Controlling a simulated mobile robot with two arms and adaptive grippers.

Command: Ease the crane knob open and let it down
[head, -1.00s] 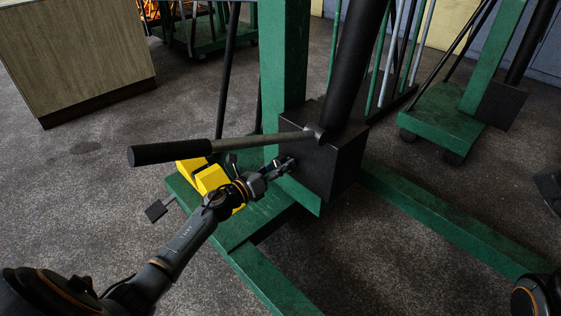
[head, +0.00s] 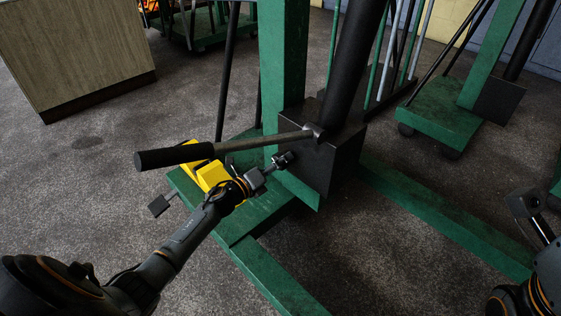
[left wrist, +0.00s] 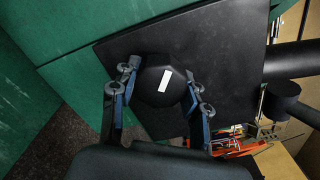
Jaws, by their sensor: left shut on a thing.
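The crane knob (left wrist: 152,92) is black and rounded, with a white mark on its face, in the left wrist view. It sits on the black pump block (left wrist: 225,60). My left gripper (head: 284,160) is closed around the knob's sides; its two blue-padded fingers flank it in the left wrist view (left wrist: 160,98). In the head view the fingers mostly hide the knob at the face of the block (head: 325,165). My right gripper (head: 526,208) shows partly at the right edge, away from the crane, and its opening cannot be made out.
A pump lever with a black grip (head: 175,156) reaches left from the block, above my left arm. The crane's green base (head: 265,225) and leg (head: 440,215) lie on the floor. Yellow blocks (head: 212,174) sit beside my wrist. A wooden cabinet (head: 75,55) stands at upper left.

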